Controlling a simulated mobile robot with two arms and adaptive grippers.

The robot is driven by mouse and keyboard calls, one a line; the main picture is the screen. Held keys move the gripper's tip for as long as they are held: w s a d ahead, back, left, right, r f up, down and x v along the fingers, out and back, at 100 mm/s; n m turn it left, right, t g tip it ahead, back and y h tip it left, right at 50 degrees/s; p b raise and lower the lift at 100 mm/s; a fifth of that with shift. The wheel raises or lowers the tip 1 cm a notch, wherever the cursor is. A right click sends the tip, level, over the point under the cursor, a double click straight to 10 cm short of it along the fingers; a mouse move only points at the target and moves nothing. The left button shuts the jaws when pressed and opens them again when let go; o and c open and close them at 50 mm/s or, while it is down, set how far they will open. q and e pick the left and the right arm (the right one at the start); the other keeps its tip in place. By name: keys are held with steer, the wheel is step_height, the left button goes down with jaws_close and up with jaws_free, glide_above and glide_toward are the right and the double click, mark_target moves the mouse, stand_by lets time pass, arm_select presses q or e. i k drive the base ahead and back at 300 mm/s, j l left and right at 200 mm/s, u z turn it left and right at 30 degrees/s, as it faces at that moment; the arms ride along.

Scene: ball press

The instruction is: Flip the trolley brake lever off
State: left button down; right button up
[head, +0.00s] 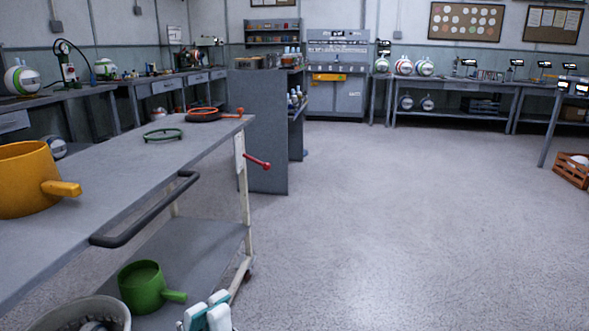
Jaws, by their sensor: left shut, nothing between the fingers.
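The trolley (110,178) stands at the left, with a grey top, a lower shelf and a dark handle (150,213). The red brake lever (257,162) is on the cream leg at its right end. It sticks out to the right and tilts slightly down, with a round knob at its end. My left gripper (208,313), white with teal parts, is at the bottom edge, partly cut off. It is shut and empty, and well below and nearer than the lever, apart from it. My right gripper is not in view.
On the trolley top are a yellow pot (25,180), a green ring (163,134) and an orange-rimmed pan (204,114). A green pot (143,287) is on the lower shelf. A grey cabinet (262,135) stands behind the lever.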

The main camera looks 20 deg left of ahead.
mark_target(266, 167)
steer(key=i+j+z, duration=0.1)
steer(key=i, duration=0.35)
steer(key=i+j+z, duration=0.1)
steer(key=i+j, duration=0.45)
